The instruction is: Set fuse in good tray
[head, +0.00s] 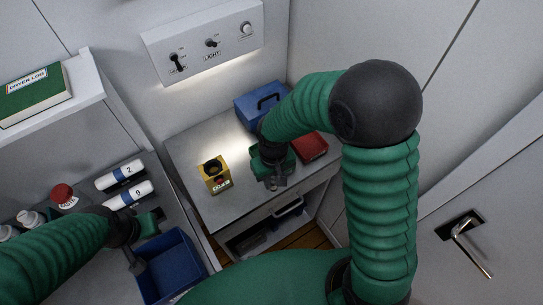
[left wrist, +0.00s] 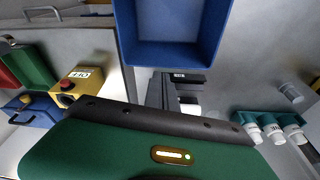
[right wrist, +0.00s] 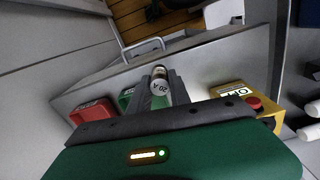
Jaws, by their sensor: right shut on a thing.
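The fuse, a small pale cylinder marked 20 A, shows in the right wrist view (right wrist: 160,84). My right gripper (head: 275,183) is shut on it, above the grey counter. The green tray (right wrist: 126,97) is just left of the fuse in the right wrist view; in the head view my right gripper largely hides it. The green tray also shows at the left edge of the left wrist view (left wrist: 30,66). My left gripper (head: 137,262) is by the blue bin (head: 178,262); its finger opening is unclear.
White cylinders marked 2 and 9 (head: 128,194) lie on the left bench. A wall switch panel (head: 205,42) hangs above.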

